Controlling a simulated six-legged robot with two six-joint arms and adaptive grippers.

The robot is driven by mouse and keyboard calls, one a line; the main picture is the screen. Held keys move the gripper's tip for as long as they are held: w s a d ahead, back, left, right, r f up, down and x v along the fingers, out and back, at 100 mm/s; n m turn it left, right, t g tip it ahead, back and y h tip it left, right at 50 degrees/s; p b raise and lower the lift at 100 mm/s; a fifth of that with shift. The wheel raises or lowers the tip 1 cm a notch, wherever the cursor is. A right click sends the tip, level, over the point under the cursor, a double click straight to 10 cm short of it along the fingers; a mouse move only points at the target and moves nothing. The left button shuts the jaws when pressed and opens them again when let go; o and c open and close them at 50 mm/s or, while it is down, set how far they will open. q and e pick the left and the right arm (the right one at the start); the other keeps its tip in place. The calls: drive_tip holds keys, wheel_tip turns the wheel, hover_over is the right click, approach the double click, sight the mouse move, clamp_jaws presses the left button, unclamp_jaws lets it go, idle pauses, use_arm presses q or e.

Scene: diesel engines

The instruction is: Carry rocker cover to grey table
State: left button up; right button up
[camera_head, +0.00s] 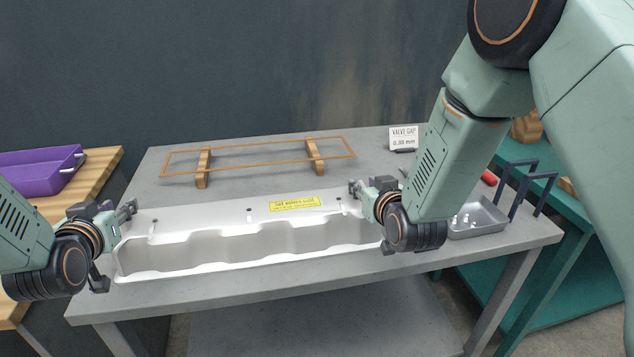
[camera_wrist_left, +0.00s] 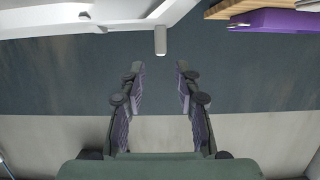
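The rocker cover (camera_head: 240,222) is a long white hollow part with a scalloped opening and a yellow label. It appears to rest lengthwise along the front of the grey table (camera_head: 400,276). My left gripper (camera_head: 113,246) is at its left end; in the left wrist view its fingers (camera_wrist_left: 160,72) are apart with nothing between them. There a pale tab (camera_wrist_left: 160,40) of the cover lies just beyond the fingertips. My right gripper (camera_head: 372,216) is at the cover's right end, its fingers apparently spread; its contact with the cover is hidden.
A thin orange frame (camera_head: 258,147) lies on wooden supports behind the cover. A metal tray (camera_head: 478,218) and a valve gap sign (camera_head: 403,137) are at right. A purple bin (camera_head: 38,172) stands on a wooden bench (camera_head: 98,166) at left.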

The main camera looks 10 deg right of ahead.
use_arm(q)
drive_tip(key=shift+w+f, duration=0.1)
use_arm(e)
drive_tip(key=shift+w, duration=0.1)
drive_tip(key=shift+w+f, duration=0.1)
drive_tip(key=shift+s, duration=0.25)
drive_tip(key=shift+s+r, duration=0.1)
drive_tip(key=shift+r, duration=0.1)
use_arm(q)
drive_tip(key=v, duration=1.2)
use_arm(e)
drive_tip(key=v, duration=1.1)
drive_tip(key=shift+s, duration=0.4)
use_arm(q)
drive_tip(key=shift+d, duration=0.1)
use_arm(e)
drive_tip(key=shift+r, duration=0.15)
